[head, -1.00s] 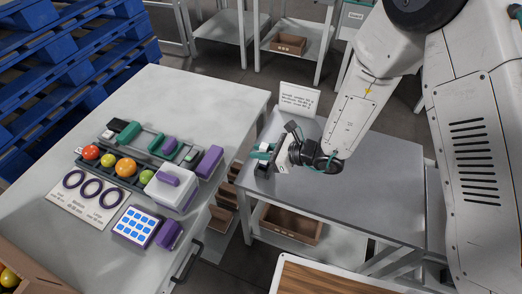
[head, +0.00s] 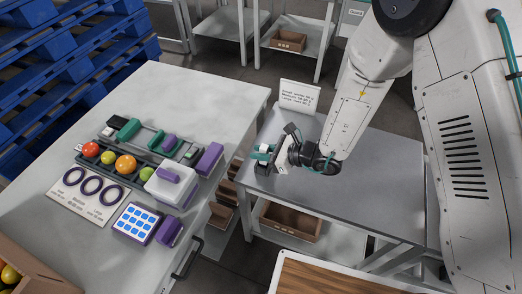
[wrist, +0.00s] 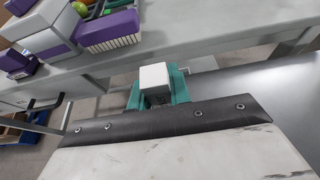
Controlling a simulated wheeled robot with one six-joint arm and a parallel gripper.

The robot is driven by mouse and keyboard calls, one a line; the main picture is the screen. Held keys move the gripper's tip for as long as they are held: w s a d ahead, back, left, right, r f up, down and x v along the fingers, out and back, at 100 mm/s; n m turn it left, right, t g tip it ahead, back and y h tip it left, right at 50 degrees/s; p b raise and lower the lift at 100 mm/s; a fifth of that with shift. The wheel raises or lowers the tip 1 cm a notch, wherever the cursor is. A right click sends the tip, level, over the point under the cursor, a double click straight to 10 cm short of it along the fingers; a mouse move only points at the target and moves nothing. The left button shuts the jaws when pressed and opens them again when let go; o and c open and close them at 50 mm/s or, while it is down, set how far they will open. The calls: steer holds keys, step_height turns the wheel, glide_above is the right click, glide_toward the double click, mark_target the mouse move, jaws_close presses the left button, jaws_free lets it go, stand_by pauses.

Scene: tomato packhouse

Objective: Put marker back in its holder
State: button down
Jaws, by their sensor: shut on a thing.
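My gripper (head: 263,153) is low over the grey side table, near its left edge. In the wrist view its teal fingers (wrist: 158,90) are shut on a white, square-ended thing (wrist: 154,77), which I take to be the marker. Only its near end shows, so its length and tip are hidden. I cannot tell from these views whether it touches the table. No marker holder can be clearly picked out. A purple block with a pale ribbed side (wrist: 109,31) shows at upper left in the wrist view; it stands on the sorting table, apart from the gripper.
The pale sorting table (head: 205,100) at left holds tomatoes, dark rings (head: 91,187), a white-and-purple box (head: 172,186) and a blue-keyed pad (head: 137,222). A gap separates it from the grey side table (head: 370,185). A printed card (head: 299,97) stands at that table's back; its right side is clear.

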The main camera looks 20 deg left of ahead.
steer(key=shift+f, duration=0.75)
steer(key=c, duration=1.2)
jaws_free()
steer(key=c, duration=0.3)
steer(key=shift+c, duration=0.2)
steer(key=shift+r, duration=3.5)
